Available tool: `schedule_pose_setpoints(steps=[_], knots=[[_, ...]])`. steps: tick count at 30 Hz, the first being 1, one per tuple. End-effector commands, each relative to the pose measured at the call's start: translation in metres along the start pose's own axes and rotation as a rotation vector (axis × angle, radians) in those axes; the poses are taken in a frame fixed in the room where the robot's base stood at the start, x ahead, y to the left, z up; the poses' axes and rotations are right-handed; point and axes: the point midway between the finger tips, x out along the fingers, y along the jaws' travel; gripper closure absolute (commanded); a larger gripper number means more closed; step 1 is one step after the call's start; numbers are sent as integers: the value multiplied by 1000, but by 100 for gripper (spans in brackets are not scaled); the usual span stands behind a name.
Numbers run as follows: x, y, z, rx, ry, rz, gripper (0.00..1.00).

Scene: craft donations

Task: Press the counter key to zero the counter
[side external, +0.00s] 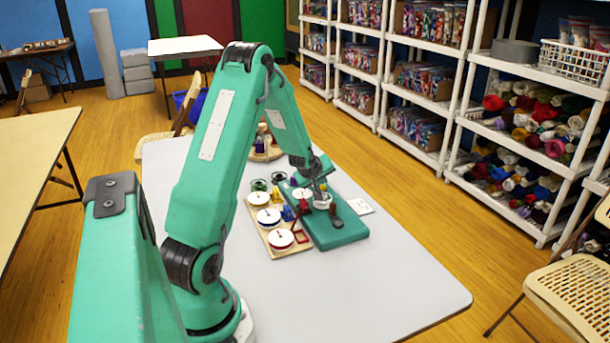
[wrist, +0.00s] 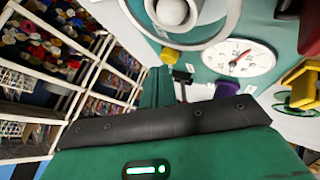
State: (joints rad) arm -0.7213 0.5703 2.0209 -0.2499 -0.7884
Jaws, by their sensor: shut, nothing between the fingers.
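A green machine base (side external: 340,234) lies on the grey table, with a white counter dial (side external: 302,193) on it. The wrist view shows the dial (wrist: 240,58) with a red needle; I cannot read its value. A small black key-like part (wrist: 183,75) stands on the green surface near the dial; I cannot tell for certain that it is the counter key. My gripper (side external: 320,195) is shut and empty, low over the base, to the right of the dial. Whether its tips touch anything is hidden. The fingers are not clear in the wrist view.
A purple knob (wrist: 227,90) sits close to the dial. A grey ring (wrist: 203,43) surrounds a white round part. A wooden board (side external: 291,250) with several white-topped spools lies left of the base. A white card (side external: 361,206) lies at its right. The front of the table is clear.

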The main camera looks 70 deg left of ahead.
Motion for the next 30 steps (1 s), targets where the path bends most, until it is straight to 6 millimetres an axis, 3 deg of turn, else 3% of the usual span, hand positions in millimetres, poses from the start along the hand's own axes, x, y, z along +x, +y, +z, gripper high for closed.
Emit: schedule_pose_setpoints(steps=[30], knots=[[6,-4,4,0,-1,-1,100]])
